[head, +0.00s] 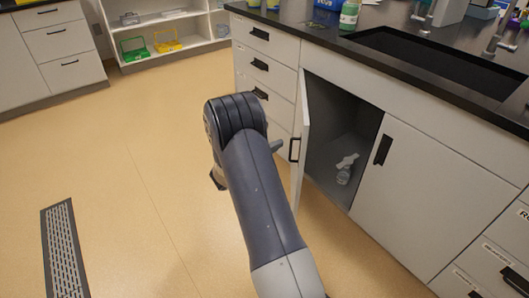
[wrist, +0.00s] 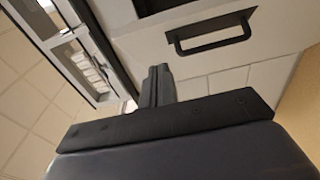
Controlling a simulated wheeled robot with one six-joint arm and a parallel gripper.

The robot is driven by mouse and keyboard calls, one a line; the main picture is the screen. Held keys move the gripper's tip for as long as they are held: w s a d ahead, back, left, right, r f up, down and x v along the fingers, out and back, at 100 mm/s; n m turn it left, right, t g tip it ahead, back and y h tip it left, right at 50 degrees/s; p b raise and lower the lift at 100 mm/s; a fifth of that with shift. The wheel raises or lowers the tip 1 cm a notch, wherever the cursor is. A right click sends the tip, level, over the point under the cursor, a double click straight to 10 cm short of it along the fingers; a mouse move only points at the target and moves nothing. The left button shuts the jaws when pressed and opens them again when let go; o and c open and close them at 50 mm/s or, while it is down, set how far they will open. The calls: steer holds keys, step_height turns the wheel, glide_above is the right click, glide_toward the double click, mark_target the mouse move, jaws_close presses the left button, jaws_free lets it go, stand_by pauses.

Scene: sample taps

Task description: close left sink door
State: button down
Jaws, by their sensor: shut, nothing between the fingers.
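The left sink door (head: 304,135) stands open under the sink, seen nearly edge-on in the head view, with a black handle (head: 294,150) on its outer face. The dark cabinet opening shows a white spray bottle (head: 345,168) inside. My gripper (head: 277,146) is mostly hidden behind my arm; its tip shows just left of the door handle. In the wrist view my gripper (wrist: 158,80) is shut and empty, pointing toward pale cabinet fronts. I cannot tell whether it touches the door.
The right sink door (head: 410,195) is closed. Drawers (head: 265,65) stand left of the opening, and the black sink (head: 440,65) is above. A black handle (wrist: 212,36) shows in the wrist view. Floor on the left is clear around a floor grate (head: 64,250).

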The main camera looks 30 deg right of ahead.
steer(key=s+d, duration=0.2)
steer(key=d, duration=0.3)
steer(key=shift+d, duration=0.4)
steer(key=shift+b, duration=0.3)
